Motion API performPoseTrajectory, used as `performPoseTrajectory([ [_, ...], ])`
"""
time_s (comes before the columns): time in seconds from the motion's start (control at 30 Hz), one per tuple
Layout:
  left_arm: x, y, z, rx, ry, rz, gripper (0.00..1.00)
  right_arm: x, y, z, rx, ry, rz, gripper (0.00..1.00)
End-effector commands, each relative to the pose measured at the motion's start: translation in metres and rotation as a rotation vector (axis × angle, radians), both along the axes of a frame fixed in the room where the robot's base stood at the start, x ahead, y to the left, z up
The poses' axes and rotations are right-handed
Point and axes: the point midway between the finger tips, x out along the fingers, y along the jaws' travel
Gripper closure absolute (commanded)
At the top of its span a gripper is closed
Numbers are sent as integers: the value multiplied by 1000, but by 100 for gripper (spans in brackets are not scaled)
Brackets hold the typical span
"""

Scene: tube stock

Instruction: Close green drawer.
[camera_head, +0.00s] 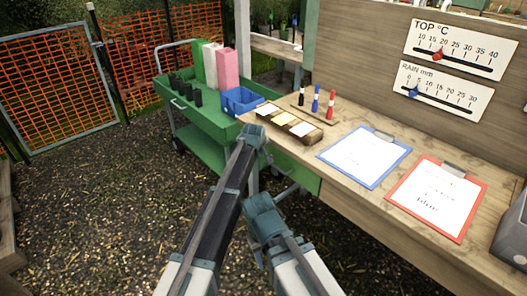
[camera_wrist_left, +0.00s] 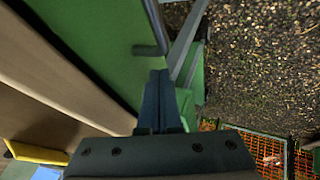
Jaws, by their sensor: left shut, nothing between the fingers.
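The green drawer (camera_head: 306,179) shows below the left end of the wooden bench, partly hidden behind my arms. In the left wrist view its green panel (camera_wrist_left: 95,40) fills the upper left, with a short dark grey handle (camera_wrist_left: 149,50) at its edge. My left gripper (camera_head: 267,158) is beside the bench edge at the drawer, mostly hidden by its own arm. In the left wrist view its shut, empty fingers (camera_wrist_left: 157,78) are close to the panel and handle; whether they touch is unclear. I cannot make out my right gripper.
The wooden bench (camera_head: 345,192) carries a sample tray (camera_head: 290,122), several markers and two clipboards. A green cart (camera_head: 205,148) with a blue bin (camera_head: 241,101) stands behind on the left. Gravel ground (camera_head: 95,210) is open at the left, with orange fencing (camera_head: 45,85) beyond.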

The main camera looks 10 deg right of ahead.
Motion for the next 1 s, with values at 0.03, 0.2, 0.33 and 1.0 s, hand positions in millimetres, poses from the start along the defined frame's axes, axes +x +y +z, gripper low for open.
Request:
performPoseTrajectory([
  [0.03,-8,9,0,0,1,2,100,0,0,0,0,0,0,50],
  [0.2,-26,23,19,3,4,1,100,0,0,20,0,0,0,50],
  [0.33,-41,27,39,4,5,2,100,0,0,40,0,0,0,50],
  [1.0,-74,37,79,5,6,3,100,0,0,80,0,0,-1,50],
])
